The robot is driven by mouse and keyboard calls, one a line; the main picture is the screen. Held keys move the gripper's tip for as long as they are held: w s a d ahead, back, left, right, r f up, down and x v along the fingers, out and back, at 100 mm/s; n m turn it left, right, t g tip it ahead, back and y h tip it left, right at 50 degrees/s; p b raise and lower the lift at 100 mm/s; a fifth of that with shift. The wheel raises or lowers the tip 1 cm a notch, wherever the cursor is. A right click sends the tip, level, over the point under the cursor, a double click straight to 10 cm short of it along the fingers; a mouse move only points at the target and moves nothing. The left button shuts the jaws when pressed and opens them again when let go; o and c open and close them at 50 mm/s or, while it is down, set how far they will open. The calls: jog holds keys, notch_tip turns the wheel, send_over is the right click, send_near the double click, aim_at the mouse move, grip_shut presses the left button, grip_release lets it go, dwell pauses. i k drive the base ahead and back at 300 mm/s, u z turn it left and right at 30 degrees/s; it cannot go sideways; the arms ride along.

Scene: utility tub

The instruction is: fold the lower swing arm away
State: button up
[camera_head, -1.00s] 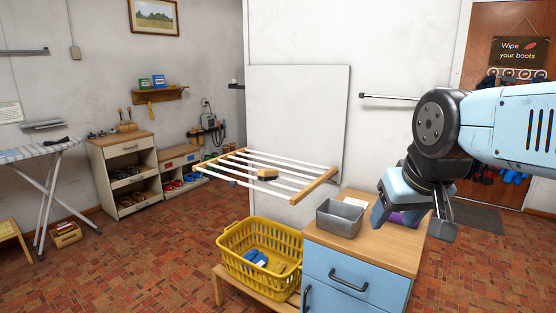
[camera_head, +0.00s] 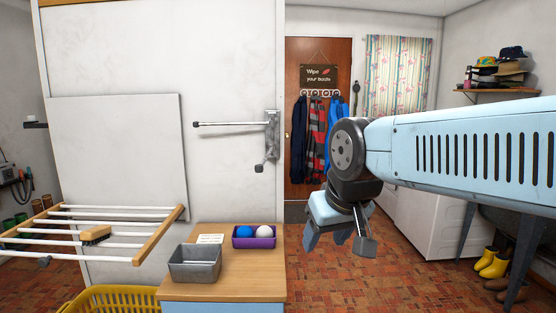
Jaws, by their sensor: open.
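A grey metal bracket (camera_head: 272,128) is fixed to the white wall panel, left of the door. The upper swing arm (camera_head: 230,124) reaches left from it and ends in a dark tip. The lower swing arm (camera_head: 266,156) is short in this view and slants down-left to a dark tip; it looks foreshortened, sticking out toward me. My gripper (camera_head: 338,244) is open and empty, its fingers pointing down. In the picture it is right of and below the lower swing arm, apart from it.
A wooden-topped cabinet (camera_head: 220,284) stands below the bracket, bearing a grey metal tin (camera_head: 194,263) and a purple tray (camera_head: 254,243) with two balls. A drying rack (camera_head: 160,220) with a brush (camera_head: 96,235) juts out at left. Open brick floor lies right of the cabinet.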

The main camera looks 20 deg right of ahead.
aim_at(259, 168)
jog(key=k, duration=1.3)
jog(key=z, duration=0.3)
jog(key=i, duration=0.5)
jog(key=z, duration=0.6)
jog(key=i, duration=1.3)
jog(key=u, duration=0.5)
